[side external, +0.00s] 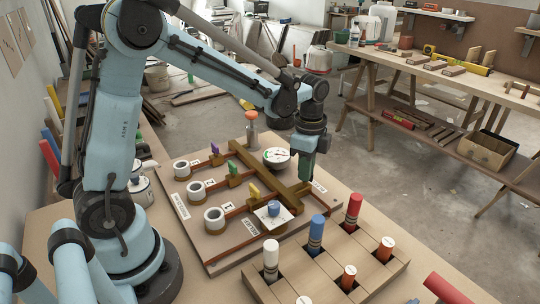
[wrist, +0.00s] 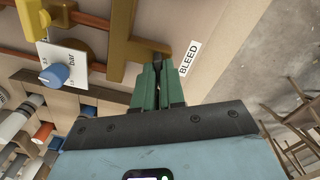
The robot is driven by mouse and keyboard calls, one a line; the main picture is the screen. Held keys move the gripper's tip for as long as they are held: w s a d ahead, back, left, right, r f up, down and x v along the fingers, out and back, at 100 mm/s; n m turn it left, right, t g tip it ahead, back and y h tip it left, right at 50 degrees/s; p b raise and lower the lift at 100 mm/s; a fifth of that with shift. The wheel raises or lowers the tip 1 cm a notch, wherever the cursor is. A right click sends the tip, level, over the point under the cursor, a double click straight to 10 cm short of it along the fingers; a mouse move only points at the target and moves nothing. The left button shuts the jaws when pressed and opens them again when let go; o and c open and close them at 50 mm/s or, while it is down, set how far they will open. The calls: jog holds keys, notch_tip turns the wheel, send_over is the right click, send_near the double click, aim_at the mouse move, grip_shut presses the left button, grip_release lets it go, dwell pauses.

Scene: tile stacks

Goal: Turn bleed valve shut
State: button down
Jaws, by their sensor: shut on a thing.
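The bleed valve sits at the end of a short yellow-brown branch pipe (wrist: 128,48), beside the white BLEED label (wrist: 190,57) in the wrist view. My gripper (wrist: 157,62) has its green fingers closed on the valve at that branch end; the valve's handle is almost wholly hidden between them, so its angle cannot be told. In the side external view my gripper (side external: 303,178) points down at the right edge of the pipe board (side external: 222,243), beside the thick brass-coloured manifold (side external: 264,172), and the fingers hide the valve.
A round gauge (side external: 277,156) stands close left of my gripper. A blue knob (side external: 273,209) on a white plate is nearer the camera. Purple (side external: 215,148), green (side external: 232,168) and yellow (side external: 254,191) handles sit on the pipes. A peg rack (side external: 330,262) with coloured cylinders stands in front.

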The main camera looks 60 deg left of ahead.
jog(key=m, duration=0.5)
jog(key=shift+m, duration=0.3)
dwell(0.4)
jog(key=c, duration=1.2)
grip_release()
jog(key=shift+r, duration=0.15)
notch_tip(320, 180, up, 12)
jog(key=shift+f, duration=0.1)
jog(key=s+f+n+t, duration=0.1)
jog(key=s+n+t, duration=0.1)
jog(key=s+n, duration=0.2)
jog(key=s+d+f+n+t, duration=0.1)
jog(key=s+f+n+t, duration=0.1)
jog(key=n, duration=0.6)
jog(key=s+f+n+t, duration=0.1)
jog(key=s+n+t, duration=0.2)
jog(key=s+n, duration=0.2)
jog(key=shift+s+d+f+n, duration=0.25)
jog(key=shift+s+f+n, duration=0.1)
jog(key=shift+n, duration=0.15)
